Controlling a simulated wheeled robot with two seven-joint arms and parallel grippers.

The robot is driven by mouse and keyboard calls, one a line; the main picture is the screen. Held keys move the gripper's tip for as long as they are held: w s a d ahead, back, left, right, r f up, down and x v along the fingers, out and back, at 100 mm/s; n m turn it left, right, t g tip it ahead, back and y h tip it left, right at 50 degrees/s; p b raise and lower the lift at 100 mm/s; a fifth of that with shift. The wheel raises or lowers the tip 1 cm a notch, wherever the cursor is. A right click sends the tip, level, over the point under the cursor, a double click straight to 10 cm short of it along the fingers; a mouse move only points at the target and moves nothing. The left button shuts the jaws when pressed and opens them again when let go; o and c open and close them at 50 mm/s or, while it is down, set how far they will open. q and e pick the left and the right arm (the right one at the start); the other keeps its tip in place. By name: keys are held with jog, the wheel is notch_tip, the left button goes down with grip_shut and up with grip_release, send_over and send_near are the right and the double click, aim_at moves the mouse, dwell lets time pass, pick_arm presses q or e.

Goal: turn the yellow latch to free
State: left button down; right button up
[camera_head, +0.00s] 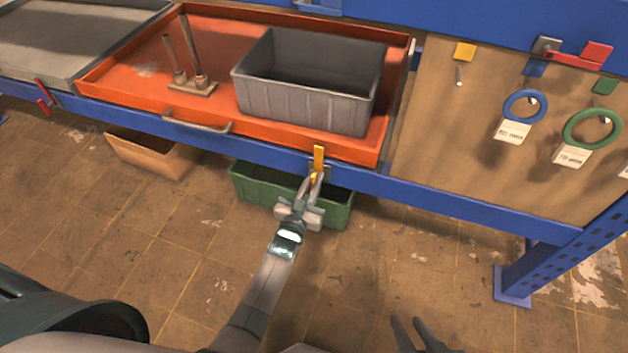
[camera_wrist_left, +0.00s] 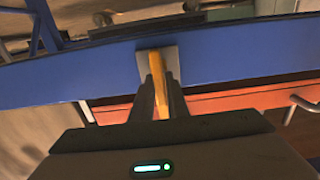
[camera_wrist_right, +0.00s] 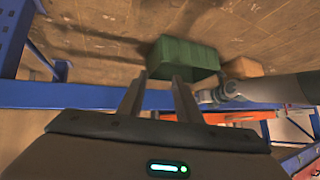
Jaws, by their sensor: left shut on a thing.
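The yellow latch (camera_head: 319,158) sits on the blue front beam (camera_head: 255,148), below the front right part of the orange tray (camera_head: 135,72). It stands roughly upright in the head view. My left gripper (camera_head: 315,180) is shut on the latch's lower part. In the left wrist view the latch (camera_wrist_left: 155,68) runs between the two fingers (camera_wrist_left: 160,95), with a grey plate (camera_wrist_left: 172,62) behind it. My right gripper (camera_head: 418,335) is at the bottom edge of the head view, away from the latch. Its fingers (camera_wrist_right: 158,95) are apart and empty in the right wrist view.
A grey bin (camera_head: 300,100) and a stand with two rods (camera_head: 190,85) are on the orange tray, which has a front handle (camera_head: 197,126). A green crate (camera_head: 255,186) and a cardboard box (camera_head: 150,155) are under the beam. Rings hang on the board (camera_head: 430,150) at right.

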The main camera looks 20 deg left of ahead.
pick_arm(q)
jog(key=shift+n, duration=0.6)
jog(key=shift+a+n+p, duration=0.15)
jog(key=shift+n+p, duration=0.5)
jog(key=shift+n, duration=0.35)
jog(key=n, duration=0.3)
jog(key=shift+a+f+n, duration=0.1)
jog(key=shift+a+n, duration=0.1)
jog(key=shift+n, duration=0.1)
jog(key=shift+a+f+n+b, duration=0.1)
jog(key=shift+f+n+b, duration=0.2)
jog(key=shift+n, duration=1.6)
jog(key=shift+a+f+n+b, duration=0.1)
jog(key=shift+n+b, duration=0.3)
jog(key=shift+n, duration=1.5)
jog(key=shift+a+f+n+b, duration=0.15)
jog(key=shift+n+b, duration=0.2)
jog(key=shift+n, duration=1.55)
pick_arm(e)
jog(key=shift+w+a+r+t, duration=0.45)
jog(key=shift+w+r+t, duration=0.35)
jog(key=shift+w+r, duration=0.05)
pick_arm(q)
jog(key=shift+d, duration=0.1)
